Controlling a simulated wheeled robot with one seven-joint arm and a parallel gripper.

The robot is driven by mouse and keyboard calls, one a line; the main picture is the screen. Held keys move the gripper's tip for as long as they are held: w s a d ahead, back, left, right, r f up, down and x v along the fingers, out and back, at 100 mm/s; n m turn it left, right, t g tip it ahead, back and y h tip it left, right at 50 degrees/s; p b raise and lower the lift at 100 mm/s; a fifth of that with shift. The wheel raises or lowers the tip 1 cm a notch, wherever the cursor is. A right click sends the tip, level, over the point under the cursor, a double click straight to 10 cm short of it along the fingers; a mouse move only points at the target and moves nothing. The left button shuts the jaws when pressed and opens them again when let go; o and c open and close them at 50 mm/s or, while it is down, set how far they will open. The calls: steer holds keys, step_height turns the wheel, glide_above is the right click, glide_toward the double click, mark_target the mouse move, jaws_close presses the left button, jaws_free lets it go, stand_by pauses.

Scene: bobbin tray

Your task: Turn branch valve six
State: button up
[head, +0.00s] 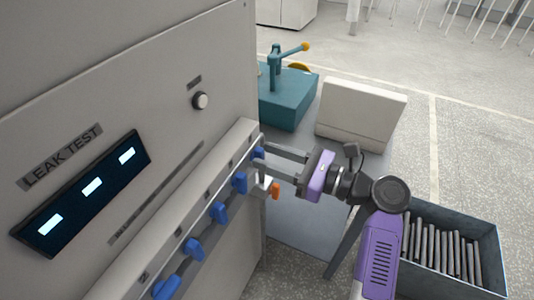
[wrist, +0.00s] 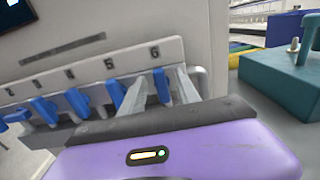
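Branch valve six has a blue handle (wrist: 162,86) under the label 6 (wrist: 155,52) at the right end of the valve row. In the head view this handle (head: 258,153) is at the far end of the row, partly hidden by my gripper. My gripper (head: 268,160) reaches in from the right with its fingers spread. In the wrist view the fingertips (wrist: 158,82) stand on either side of the handle, with visible gaps. The handle hangs nearly upright. I cannot tell whether either finger touches it.
Several other blue handles, including a neighbouring one (head: 240,183), line the pale rail. An orange-handled part (head: 275,190) sits just below my gripper. A teal fixture (head: 287,98) and a beige box (head: 360,115) stand behind. A bin of rods (head: 490,220) is at right.

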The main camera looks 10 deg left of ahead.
steer(key=shift+w+a, duration=0.2)
steer(key=shift+a, duration=0.3)
steer(key=shift+c, duration=0.2)
jaws_close()
